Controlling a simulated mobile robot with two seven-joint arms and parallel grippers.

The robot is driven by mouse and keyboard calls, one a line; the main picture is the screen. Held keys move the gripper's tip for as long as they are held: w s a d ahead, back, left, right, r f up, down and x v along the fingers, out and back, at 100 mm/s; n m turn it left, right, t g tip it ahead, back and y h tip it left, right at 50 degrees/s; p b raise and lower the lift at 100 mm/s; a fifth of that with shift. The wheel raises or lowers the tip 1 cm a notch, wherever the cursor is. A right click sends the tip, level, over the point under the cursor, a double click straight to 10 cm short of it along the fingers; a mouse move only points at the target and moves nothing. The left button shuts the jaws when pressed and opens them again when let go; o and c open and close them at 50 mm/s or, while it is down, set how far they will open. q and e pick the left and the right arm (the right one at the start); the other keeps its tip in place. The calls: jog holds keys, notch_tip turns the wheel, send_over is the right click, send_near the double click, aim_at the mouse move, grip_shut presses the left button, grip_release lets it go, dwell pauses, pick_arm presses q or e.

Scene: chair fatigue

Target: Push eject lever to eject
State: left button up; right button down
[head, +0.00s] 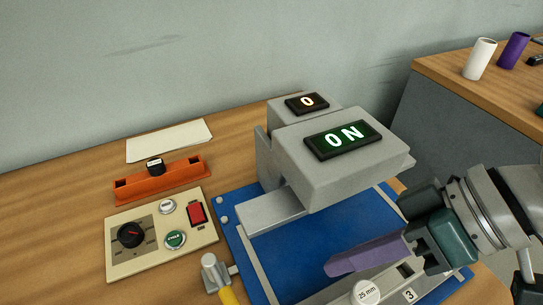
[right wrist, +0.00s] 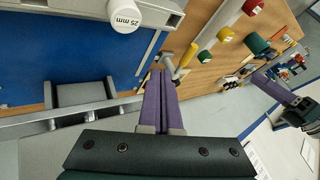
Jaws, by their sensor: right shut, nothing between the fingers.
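The grey machine (head: 335,150) stands on a blue base plate (head: 325,245), with a lit ON display (head: 343,139). A lever with a yellow grip (head: 229,295) and grey end sits at the plate's front left edge; I take it as the eject lever. It also shows in the right wrist view (right wrist: 189,54), just beyond my fingertips. My right gripper (head: 335,268) is shut and empty, its purple fingers over the blue plate. In the right wrist view its fingertips (right wrist: 160,74) look close to the lever; I cannot tell whether they touch. My left gripper (right wrist: 262,80) shows only in that view.
A control box (head: 160,232) with a dial and buttons lies left of the machine. Behind it are an orange block (head: 160,181) and a white sheet (head: 168,140). A "25 mm" knob (head: 366,292) stands near my right gripper. Coloured cylinders (right wrist: 205,57) stand beyond the lever.

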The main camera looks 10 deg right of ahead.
aim_at(228, 293)
jog(key=b+x, duration=0.2)
jog(key=x, duration=0.8)
jog(key=a, duration=0.1)
jog(key=s+a+r+p, duration=0.1)
jog(key=shift+s+a+r+p, duration=0.1)
jog(key=shift+s+a+p, duration=0.2)
jog(key=shift+a, duration=0.05)
jog(key=shift+s+a, duration=0.1)
jog(key=shift+a, duration=0.15)
